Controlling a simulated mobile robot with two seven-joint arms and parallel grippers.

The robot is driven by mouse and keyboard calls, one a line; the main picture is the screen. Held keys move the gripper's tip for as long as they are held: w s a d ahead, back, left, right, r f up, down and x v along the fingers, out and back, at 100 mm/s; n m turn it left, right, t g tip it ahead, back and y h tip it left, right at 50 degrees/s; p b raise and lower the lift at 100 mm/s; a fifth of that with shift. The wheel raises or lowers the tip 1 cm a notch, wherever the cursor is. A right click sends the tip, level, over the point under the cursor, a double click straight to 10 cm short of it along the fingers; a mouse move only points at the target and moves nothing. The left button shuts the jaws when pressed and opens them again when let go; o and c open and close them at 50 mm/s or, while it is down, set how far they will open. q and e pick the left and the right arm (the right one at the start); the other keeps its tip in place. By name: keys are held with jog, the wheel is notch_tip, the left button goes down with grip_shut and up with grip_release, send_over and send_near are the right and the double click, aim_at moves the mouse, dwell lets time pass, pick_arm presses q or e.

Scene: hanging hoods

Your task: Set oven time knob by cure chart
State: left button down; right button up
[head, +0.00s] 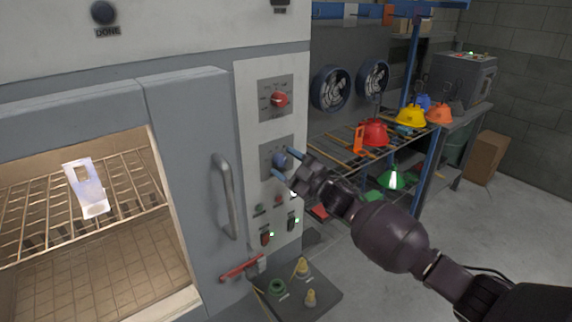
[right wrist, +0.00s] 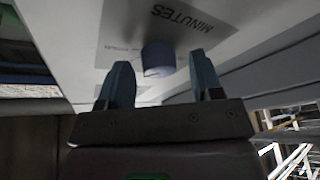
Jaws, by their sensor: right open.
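The oven (head: 190,85) fills the left of the head view, its control panel on the right side of its front. A red knob (head: 280,99) sits on the upper dial plate. A blue knob (head: 279,160) sits on the lower plate, which reads MINUTES in the right wrist view. My right gripper (head: 281,165) is at the blue knob with its fingers on either side. In the right wrist view the blue knob (right wrist: 158,58) lies just beyond and between the open fingertips, with gaps visible. The cure chart is not recognisable. My left gripper is out of view.
A door handle (head: 226,196) stands out left of the panel. Small switches (head: 266,238) and a red lever (head: 242,267) are below the knobs. A rack with coloured hoods (head: 411,115) stands to the right. A pale hanging piece (head: 86,188) is inside the lit oven.

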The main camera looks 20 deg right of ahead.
jog(key=b+v, duration=0.1)
jog(key=v, duration=0.9)
jog(key=shift+s+d+f, duration=0.15)
jog(key=shift+s+d, duration=0.05)
jog(key=shift+s, duration=0.1)
jog(key=s+f+m+g+h, duration=0.5)
jog(key=s+f+m+h, duration=0.7)
jog(key=s+f, duration=1.5)
jog(key=shift+s+d+f+m+h, duration=0.3)
jog(key=shift+s+d+m+h, duration=0.15)
jog(key=shift+s+m, duration=0.6)
jog(key=shift+w, duration=0.15)
